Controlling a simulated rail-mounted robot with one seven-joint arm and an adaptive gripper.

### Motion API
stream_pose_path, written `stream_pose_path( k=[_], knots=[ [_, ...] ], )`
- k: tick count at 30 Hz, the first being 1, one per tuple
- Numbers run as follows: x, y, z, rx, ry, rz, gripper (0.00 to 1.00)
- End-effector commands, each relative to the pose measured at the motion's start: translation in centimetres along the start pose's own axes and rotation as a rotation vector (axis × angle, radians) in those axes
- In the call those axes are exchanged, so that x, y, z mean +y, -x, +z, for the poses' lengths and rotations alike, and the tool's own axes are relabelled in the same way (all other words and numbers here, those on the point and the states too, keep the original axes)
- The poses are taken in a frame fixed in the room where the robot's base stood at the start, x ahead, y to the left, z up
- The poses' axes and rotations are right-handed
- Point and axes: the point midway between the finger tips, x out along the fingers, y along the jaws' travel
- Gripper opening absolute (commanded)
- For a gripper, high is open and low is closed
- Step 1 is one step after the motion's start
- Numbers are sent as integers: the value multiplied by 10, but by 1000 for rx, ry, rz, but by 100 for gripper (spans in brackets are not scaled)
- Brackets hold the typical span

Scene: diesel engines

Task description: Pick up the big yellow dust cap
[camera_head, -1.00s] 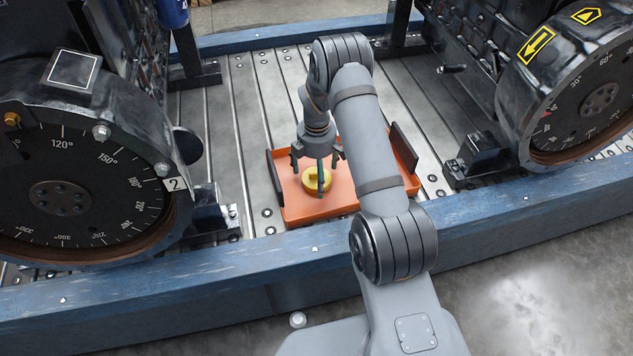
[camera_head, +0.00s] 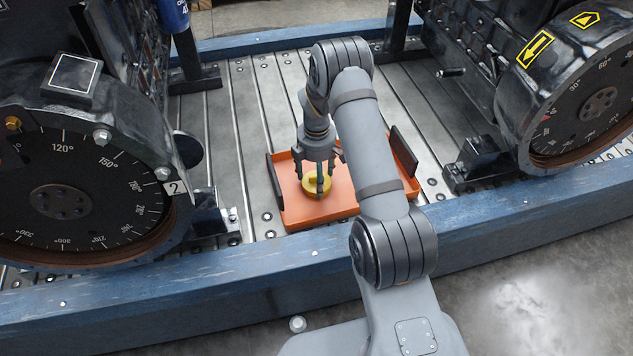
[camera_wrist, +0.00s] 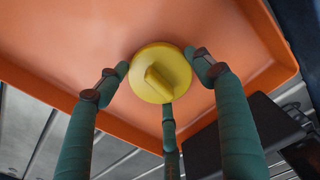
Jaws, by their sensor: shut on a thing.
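The yellow dust cap (camera_head: 312,187) is a round disc with a raised bar across its top. It is in the orange tray (camera_head: 340,213), and in the wrist view the cap (camera_wrist: 160,73) shows against the tray floor (camera_wrist: 100,35). My gripper (camera_head: 318,182) points down over it, with three fingers around the cap. In the wrist view the fingertips of my gripper (camera_wrist: 163,85) meet the cap's rim at left, right and near side. The gripper is shut on the cap. I cannot tell whether the cap still touches the tray floor.
The tray has dark upright plates at its left end (camera_head: 275,180) and right end (camera_head: 405,150). It stands on grey slatted decking (camera_head: 240,110) behind a blue beam (camera_head: 200,275). Engines with large degree-marked flywheels stand at left (camera_head: 60,205) and right (camera_head: 600,104).

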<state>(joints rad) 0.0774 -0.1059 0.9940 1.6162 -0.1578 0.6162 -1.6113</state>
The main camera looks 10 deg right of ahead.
Motion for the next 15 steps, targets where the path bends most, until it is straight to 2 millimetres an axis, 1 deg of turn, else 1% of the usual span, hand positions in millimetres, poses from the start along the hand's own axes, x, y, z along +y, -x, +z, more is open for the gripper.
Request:
stream_pose_path(
  k=[5, 8, 11, 14, 15],
  knots=[
    [0, 4, 0, 0, 0, 1, 49],
    [1, 12, 0, 0, 0, 2, 49],
    [1, 25, 0, 0, 0, 1, 49],
    [1, 45, 0, 1, -1, 2, 49],
    [-2, 50, 8, 0, -7, 0, 49]
  ],
)
